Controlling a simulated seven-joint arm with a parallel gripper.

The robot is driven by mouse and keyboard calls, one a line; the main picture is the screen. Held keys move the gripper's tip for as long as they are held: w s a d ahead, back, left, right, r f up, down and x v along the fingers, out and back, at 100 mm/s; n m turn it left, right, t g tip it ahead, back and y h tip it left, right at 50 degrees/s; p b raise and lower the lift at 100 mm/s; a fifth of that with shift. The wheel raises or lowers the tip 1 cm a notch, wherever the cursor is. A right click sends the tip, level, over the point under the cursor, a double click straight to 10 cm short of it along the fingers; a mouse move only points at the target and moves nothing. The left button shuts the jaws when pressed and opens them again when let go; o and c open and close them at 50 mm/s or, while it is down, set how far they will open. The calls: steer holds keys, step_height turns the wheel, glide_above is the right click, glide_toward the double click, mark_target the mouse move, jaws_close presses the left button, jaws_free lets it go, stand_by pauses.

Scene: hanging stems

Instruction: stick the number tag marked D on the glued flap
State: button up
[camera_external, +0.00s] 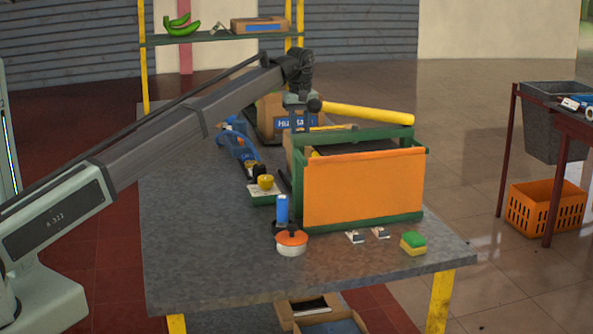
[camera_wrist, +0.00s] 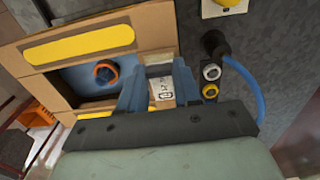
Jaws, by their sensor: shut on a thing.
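My gripper (camera_wrist: 160,88) has its blue fingers closed around a small white tag (camera_wrist: 162,93) with a dark mark that may be a D; it is too small to read surely. In the external view my gripper (camera_external: 299,118) points down above the back left of the green-framed box, its tips partly hidden. A pale patch (camera_wrist: 158,70) lies just beyond the tag, at the edge of a tan box (camera_wrist: 158,30). I cannot tell whether it is the glued flap or whether the tag touches it.
A yellow roll (camera_external: 368,113) lies across the green-framed box with an orange front panel (camera_external: 362,188). The front left tabletop is clear.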

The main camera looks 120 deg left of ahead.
steer(key=shift+f, duration=0.5)
stand_by(1.5)
steer(key=o, duration=1.5)
steer(key=shift+c, duration=0.2)
steer(key=shift+r, duration=0.1)
steer(key=shift+r, duration=3.45)
